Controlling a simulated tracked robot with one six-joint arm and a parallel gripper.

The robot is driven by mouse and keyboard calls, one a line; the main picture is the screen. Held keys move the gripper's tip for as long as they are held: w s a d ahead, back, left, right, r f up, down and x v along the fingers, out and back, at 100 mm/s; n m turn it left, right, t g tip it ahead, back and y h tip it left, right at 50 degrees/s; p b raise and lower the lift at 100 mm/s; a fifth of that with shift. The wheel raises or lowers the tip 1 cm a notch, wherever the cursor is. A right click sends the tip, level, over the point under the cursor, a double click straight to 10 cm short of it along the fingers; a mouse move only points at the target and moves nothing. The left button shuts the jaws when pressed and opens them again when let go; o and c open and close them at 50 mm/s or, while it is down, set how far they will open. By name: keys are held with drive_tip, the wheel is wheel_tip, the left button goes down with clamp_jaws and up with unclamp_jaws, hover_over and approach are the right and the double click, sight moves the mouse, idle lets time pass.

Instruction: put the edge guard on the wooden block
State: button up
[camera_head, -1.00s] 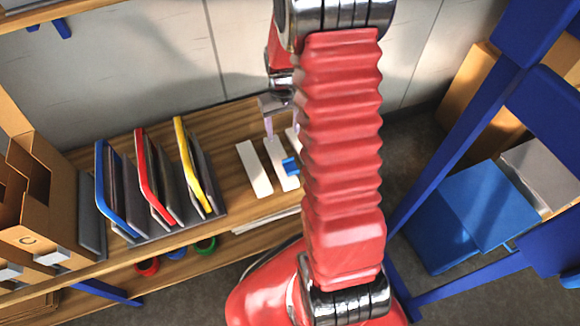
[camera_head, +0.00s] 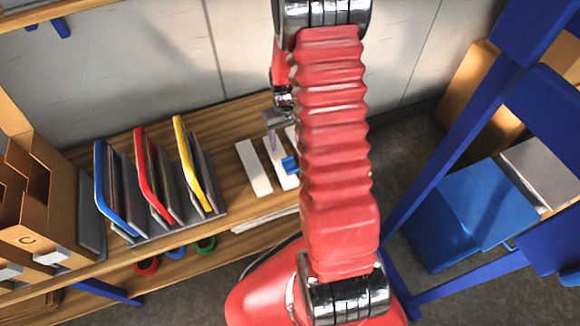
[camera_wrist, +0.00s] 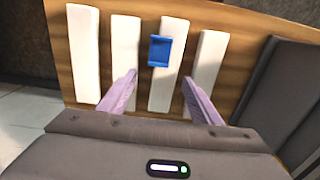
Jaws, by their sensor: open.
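A small blue piece, apparently the edge guard (camera_wrist: 160,51), lies on one of several white blocks in a row, the third from the left in the wrist view (camera_wrist: 164,90). The blue piece also shows in the head view (camera_head: 289,164), partly hidden by my arm. I cannot tell which block is the wooden block. My gripper (camera_wrist: 160,78) is open and empty, its pale purple fingers apart on either side of that third block in the wrist view. In the head view one finger (camera_head: 272,143) shows above the blocks.
The blocks rest on a wooden shelf (camera_head: 228,168). Folders with blue, red and yellow edges (camera_head: 150,180) stand in a rack to the left, beside a cardboard box (camera_head: 40,195). A wall (camera_head: 150,60) is behind. Dark grey panels (camera_wrist: 280,90) stand beside the blocks in the wrist view.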

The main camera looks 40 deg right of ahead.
sight(287, 158)
drive_tip(key=shift+f, duration=1.95)
drive_tip(key=shift+f, duration=0.1)
drive_tip(key=shift+s+d+f, duration=0.15)
drive_tip(key=shift+f, duration=2.35)
drive_tip(key=shift+c, duration=0.7)
drive_tip(key=c, duration=1.1)
drive_tip(key=shift+r, duration=0.1)
wheel_tip(287, 158, up, 10)
